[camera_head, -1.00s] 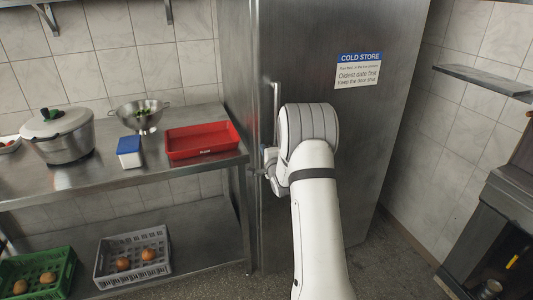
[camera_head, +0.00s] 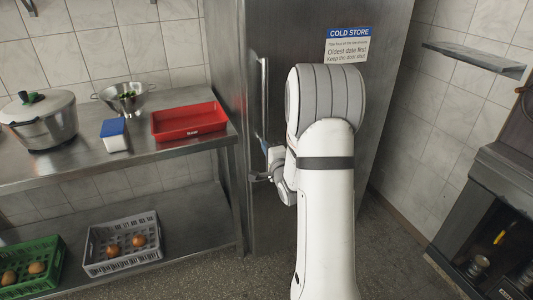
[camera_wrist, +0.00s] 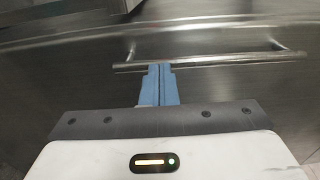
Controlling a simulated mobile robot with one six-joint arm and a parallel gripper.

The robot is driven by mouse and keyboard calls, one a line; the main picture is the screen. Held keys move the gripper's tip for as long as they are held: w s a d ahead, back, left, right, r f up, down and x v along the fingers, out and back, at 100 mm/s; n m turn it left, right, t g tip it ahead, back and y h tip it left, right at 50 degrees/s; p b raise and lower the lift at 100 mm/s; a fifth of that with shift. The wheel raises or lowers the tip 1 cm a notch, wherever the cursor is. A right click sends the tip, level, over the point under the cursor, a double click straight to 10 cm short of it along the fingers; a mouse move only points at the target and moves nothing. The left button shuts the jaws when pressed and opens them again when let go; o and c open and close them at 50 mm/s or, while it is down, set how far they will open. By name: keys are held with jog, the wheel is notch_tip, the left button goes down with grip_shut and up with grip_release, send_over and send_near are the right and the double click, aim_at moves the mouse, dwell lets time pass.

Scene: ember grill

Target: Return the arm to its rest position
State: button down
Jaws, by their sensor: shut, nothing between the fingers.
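My white arm reaches forward in front of the tall steel cold store (camera_head: 390,100). My gripper (camera_head: 256,176) is low by the left side of its door, partly hidden by my own arm. In the wrist view my gripper (camera_wrist: 160,68) shows two blue fingers pressed together, with nothing between them. Their tips point at the steel door handle (camera_wrist: 205,58). I cannot tell whether they touch it. The upright door handle (camera_head: 263,95) shows in the head view above my gripper. The cold store door looks shut.
A steel table (camera_head: 60,176) on the left bears a red tray (camera_head: 190,122), a blue-and-white box (camera_head: 115,135), a colander (camera_head: 127,98) and a lidded pot (camera_head: 45,122). Its lower shelf holds a grey crate (camera_head: 125,262) and a green crate (camera_head: 30,270). A dark unit (camera_head: 480,220) stands right.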

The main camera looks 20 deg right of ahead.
jog(key=s+a+r+n+g, duration=0.2)
jog(key=s+a+n+g, duration=0.3)
jog(key=s, duration=0.6)
jog(key=s+a+r+n+g+p, duration=0.1)
jog(key=s+a+n+g, duration=0.4)
jog(key=s, duration=0.6)
jog(key=s+a+r+n+g+y, duration=0.1)
jog(key=s+a+r+n+g, duration=0.2)
jog(key=s, duration=0.8)
jog(key=a+n+g, duration=0.2)
jog(key=a+n, duration=0.2)
jog(key=n, duration=0.1)
jog(key=shift+n+p, duration=0.4)
